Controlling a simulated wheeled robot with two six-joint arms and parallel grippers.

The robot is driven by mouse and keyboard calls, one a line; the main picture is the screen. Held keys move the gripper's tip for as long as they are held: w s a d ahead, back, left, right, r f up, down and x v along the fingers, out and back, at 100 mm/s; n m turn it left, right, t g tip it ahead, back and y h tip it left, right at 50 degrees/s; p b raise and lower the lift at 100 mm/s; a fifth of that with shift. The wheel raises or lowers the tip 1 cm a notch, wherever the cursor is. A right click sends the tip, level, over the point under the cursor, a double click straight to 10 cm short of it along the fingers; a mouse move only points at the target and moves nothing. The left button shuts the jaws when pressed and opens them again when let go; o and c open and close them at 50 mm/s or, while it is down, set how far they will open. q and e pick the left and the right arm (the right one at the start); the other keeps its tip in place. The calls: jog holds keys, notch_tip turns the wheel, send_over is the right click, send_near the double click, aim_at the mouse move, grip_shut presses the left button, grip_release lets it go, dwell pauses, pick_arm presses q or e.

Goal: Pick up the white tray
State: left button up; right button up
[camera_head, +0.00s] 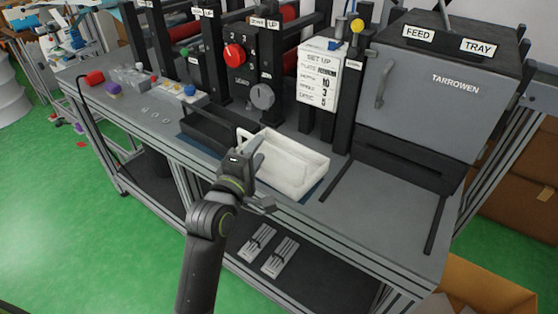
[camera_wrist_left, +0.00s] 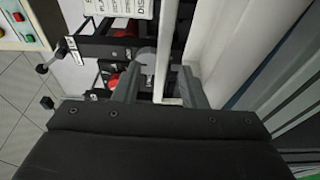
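The white tray (camera_head: 303,157) is an open rectangular tray on the bench, beside a black tray (camera_head: 208,130). My left gripper (camera_head: 252,147) is at the white tray's near left corner and covers part of it in the head view. In the left wrist view my gripper (camera_wrist_left: 160,85) has its two fingers apart. A thin white wall of the white tray (camera_wrist_left: 164,62) runs between them, with a visible gap to the left finger. Whether the right finger touches the wall cannot be told. My right gripper is not in view.
A grey cabinet (camera_head: 437,98) labelled TARROWEN stands right of the white tray. A set-up sign (camera_head: 317,84) and black posts with a red knob (camera_head: 234,54) stand behind. Small coloured parts lie at the left. The bench top right of the tray (camera_head: 375,195) is clear.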

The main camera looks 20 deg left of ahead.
aim_at(263, 144)
pick_arm(q)
jog(key=shift+w+d+f, duration=0.1)
jog(key=shift+w+d, duration=0.1)
jog(key=shift+w, duration=1.75)
jog(key=shift+c, duration=0.2)
grip_shut()
